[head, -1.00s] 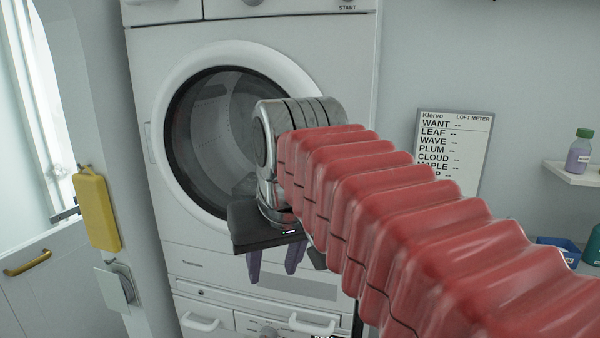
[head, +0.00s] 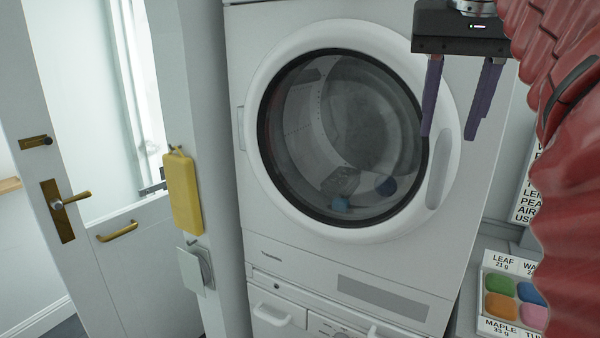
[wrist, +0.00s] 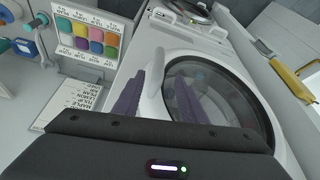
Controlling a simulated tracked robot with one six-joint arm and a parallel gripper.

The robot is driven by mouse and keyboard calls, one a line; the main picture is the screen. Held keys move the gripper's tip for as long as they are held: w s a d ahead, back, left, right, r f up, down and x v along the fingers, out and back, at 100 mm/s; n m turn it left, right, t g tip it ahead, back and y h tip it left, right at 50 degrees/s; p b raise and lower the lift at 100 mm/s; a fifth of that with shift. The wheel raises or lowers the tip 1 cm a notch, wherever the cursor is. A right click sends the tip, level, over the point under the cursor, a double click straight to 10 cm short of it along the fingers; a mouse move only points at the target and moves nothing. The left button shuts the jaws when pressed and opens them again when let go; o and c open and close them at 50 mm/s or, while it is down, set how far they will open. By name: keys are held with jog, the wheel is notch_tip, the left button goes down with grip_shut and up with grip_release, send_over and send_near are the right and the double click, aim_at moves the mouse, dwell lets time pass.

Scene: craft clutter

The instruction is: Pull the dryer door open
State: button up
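The dryer (head: 262,262) is the white machine in the middle of the head view. Its round door (head: 268,62) has a white ring and dark glass and looks shut. A grey oblong handle (head: 438,172) is set in the right side of the ring. A few dark and blue items show behind the glass. My gripper (head: 448,136) points down with its two purple fingers apart and nothing between them. Its tips appear just above the handle; whether they touch the door cannot be told. The wrist view shows the fingers (wrist: 158,85) in front of the door (wrist: 180,65).
A yellow case (head: 182,195) hangs on the wall left of the dryer. A house door with a brass lever (head: 72,199) stands farther left. A tray of coloured pieces (head: 515,295) is at lower right.

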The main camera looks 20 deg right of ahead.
aim_at(434, 185)
jog(key=shift+s+d, duration=0.1)
jog(key=shift+d+f, duration=0.1)
jog(key=shift+f, duration=0.3)
jog(key=x, duration=1.3)
jog(key=shift+r, duration=0.1)
jog(key=shift+c, duration=0.3)
grip_shut()
